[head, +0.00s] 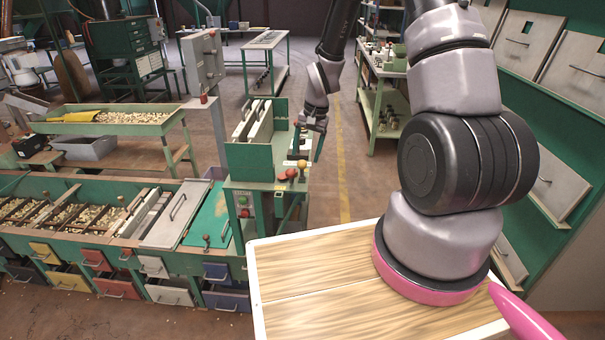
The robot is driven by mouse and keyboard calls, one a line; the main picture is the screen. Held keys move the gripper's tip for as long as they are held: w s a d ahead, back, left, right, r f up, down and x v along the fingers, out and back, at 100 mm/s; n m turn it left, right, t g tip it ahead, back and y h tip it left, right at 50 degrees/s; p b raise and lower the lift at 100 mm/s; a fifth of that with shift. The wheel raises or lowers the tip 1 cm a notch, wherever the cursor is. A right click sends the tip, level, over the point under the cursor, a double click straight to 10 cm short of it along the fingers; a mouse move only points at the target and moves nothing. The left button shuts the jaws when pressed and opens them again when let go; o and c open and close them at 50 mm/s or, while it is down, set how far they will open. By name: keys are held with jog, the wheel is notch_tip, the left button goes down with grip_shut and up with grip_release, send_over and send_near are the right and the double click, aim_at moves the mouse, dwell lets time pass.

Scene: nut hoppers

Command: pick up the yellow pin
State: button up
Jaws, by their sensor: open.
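The yellow pin (302,164) is small and round-headed. It stands at the front right of the green machine's top, in the middle of the head view. My gripper (308,144) points down just above and behind it in the picture. The two dark fingers are apart with nothing seen between them. The pin appears outside the fingers; the exact gap in depth is hard to tell.
A red knob (282,178) and an orange knob (292,172) sit left of the pin. Grey upright plates (256,125) rise behind them on the green machine (245,160). Nut bins (60,213) extend left. The aisle floor (343,160) is clear.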

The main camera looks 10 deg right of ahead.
aim_at(302, 164)
jog(key=x, duration=0.4)
jog(key=shift+s+a+f, duration=0.15)
jog(key=shift+a+f, duration=0.15)
jog(key=shift+f, duration=0.1)
grip_shut()
